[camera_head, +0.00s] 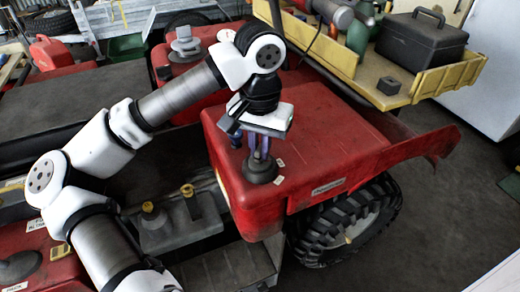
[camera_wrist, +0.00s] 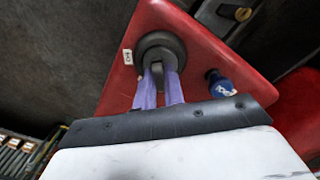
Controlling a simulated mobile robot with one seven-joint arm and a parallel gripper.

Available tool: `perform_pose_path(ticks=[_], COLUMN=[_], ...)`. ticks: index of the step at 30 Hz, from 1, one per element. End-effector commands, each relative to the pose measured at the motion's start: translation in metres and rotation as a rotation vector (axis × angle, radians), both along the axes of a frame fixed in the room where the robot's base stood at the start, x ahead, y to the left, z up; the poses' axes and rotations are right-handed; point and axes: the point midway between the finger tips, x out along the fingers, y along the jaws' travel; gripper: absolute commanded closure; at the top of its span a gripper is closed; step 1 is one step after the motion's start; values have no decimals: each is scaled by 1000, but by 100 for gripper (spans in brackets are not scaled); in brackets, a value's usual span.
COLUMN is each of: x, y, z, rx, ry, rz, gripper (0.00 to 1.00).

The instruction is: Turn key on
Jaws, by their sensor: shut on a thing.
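The key (camera_wrist: 158,72) shows as a small grey piece between my fingertips in the wrist view. It stands on a dark round base (camera_wrist: 172,43) on the red vehicle body. My gripper (camera_wrist: 160,72) has two purple fingers closed on the key from both sides. In the head view, my gripper (camera_head: 260,153) points down at the same dark round base (camera_head: 260,172), and the key is hidden between the fingers. A small white label (camera_wrist: 127,56) sits beside the base; its text is hard to read. How far the key is turned I cannot tell.
A blue knob (camera_wrist: 221,86) stands on the red panel close to my fingers. The red vehicle body (camera_head: 330,125) has a large black tire (camera_head: 340,225) below. A yellow shelf (camera_head: 408,88) with a black toolbox (camera_head: 420,48) is at the upper right. Open floor lies at right.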

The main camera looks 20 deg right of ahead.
Motion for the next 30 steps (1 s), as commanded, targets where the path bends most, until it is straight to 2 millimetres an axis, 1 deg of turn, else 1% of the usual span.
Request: perform_pose_path(ticks=[3,14,17,27,30], x=[0,0,0,0,0], y=[0,0,0,0,0], z=[-1,-1,-3,-2,-1], rx=[-1,-1,-1,-1,-1], ry=[1,1,0,1,1], rz=[-39,-66,-126,-403,-456], gripper=[100,100,100,100,100])
